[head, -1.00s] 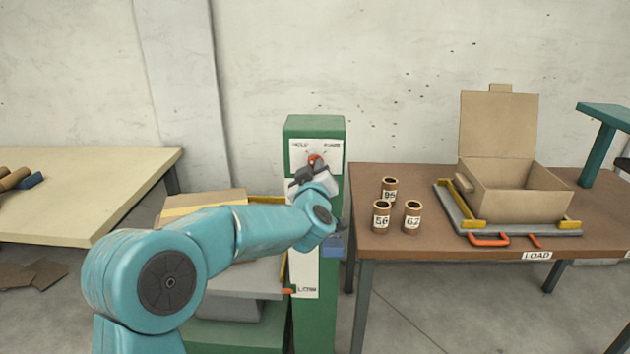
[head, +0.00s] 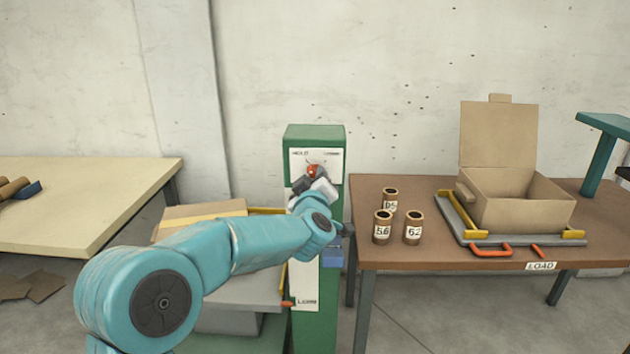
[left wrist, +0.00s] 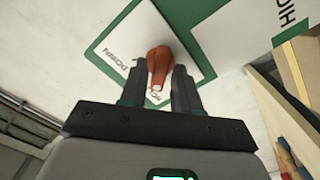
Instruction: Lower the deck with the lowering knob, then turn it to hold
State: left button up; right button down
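The lowering knob (head: 314,171) is red-orange on a white panel of the green column (head: 315,132), with HOLD on the panel's left and LOWER on its right. My left gripper (head: 307,183) is at the knob. In the left wrist view its fingers (left wrist: 160,76) lie either side of the knob (left wrist: 159,58), closed about it. The knob's narrow end, with a white mark, points toward a partly covered label between the fingers. The grey deck (head: 255,291) is low, its orange pointer (head: 288,303) beside LOW; my arm hides part of it. My right gripper is out of view.
A brown table (head: 400,255) right of the column holds several numbered tubes (head: 382,228) and an open cardboard box (head: 520,200) on a grey tray. A pale table (head: 90,200) stands at the left. Floor shows between the column and the brown table's legs.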

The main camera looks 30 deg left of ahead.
pick_arm(q)
jog(key=shift+o, duration=0.2)
jog(key=shift+s, duration=0.1)
jog(key=v, duration=1.6)
jog(key=shift+s+d, duration=0.1)
jog(key=shift+d, duration=0.05)
